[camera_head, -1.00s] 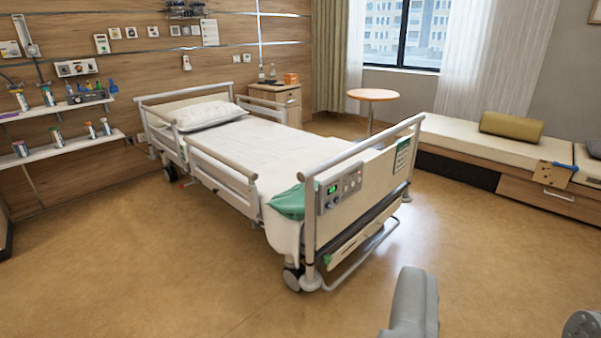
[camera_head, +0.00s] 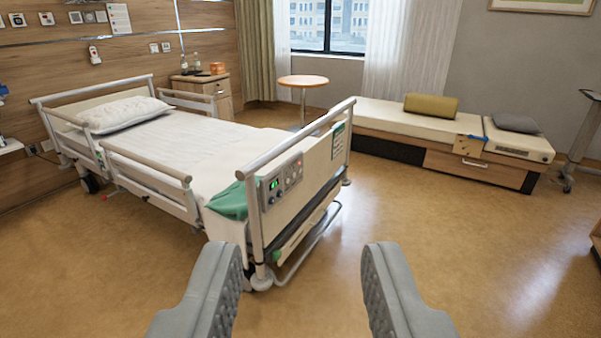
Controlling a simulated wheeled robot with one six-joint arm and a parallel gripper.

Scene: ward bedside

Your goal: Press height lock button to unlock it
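A hospital bed (camera_head: 175,145) stands left of centre, its footboard (camera_head: 310,195) toward me. A grey control panel (camera_head: 282,180) with a small green display and several buttons sits on the left part of the footboard's outer face. The buttons are too small to tell which is the height lock. My gripper (camera_head: 305,270) shows at the bottom of the view, its two grey ribbed fingers wide apart with nothing between them. It is apart from the bed and appears well short of the panel.
A green cloth (camera_head: 228,202) hangs over the bed corner beside the panel. A round table (camera_head: 303,82) and a bedside cabinet (camera_head: 222,92) stand behind.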

